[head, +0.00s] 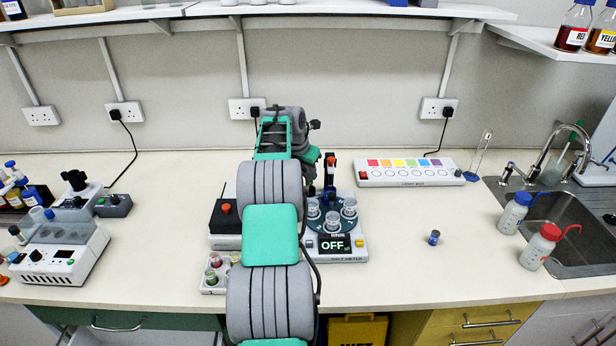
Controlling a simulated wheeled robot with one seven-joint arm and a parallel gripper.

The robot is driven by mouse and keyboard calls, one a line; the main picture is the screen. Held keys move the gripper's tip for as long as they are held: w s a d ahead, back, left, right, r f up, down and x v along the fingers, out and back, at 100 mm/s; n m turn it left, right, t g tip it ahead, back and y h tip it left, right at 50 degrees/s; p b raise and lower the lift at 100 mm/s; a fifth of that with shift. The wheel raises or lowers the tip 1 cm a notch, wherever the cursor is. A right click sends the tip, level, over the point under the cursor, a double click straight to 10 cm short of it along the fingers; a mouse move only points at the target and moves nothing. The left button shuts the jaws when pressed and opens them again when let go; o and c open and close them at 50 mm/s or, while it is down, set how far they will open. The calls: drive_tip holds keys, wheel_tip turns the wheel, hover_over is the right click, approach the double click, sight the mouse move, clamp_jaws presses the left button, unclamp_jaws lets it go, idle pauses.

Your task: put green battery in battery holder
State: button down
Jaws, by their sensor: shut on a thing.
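My arm reaches from the bottom middle over the bench to the back, then bends down. My gripper's fingers are hidden behind my own links, so what they hold does not show. I cannot make out a green battery for certain. A small white rack (207,289) left of my arm holds small round pieces, one with green (216,262) and one with red; I cannot tell what they are. No battery holder can be clearly identified, and part of the bench is covered by my arm.
A white meter marked OFF (346,255), with clear cups on its turntable, stands right of my arm. A black-topped box (226,216) stands left. A small blue cylinder (434,238) stands alone. The light box (410,173), wash bottles (514,213) and sink are farther right.

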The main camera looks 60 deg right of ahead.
sight(309, 182)
drive_tip(key=shift+w+d+f, duration=0.25)
drive_tip(key=shift+d+f, duration=0.5)
drive_tip(key=shift+f, duration=0.05)
drive_tip(key=shift+f+p, duration=0.75)
drive_tip(key=shift+f, duration=0.9)
drive_tip(key=shift+f, duration=0.35)
drive_tip(key=c, duration=1.2)
unclamp_jaws()
drive_tip(key=shift+c, duration=0.2)
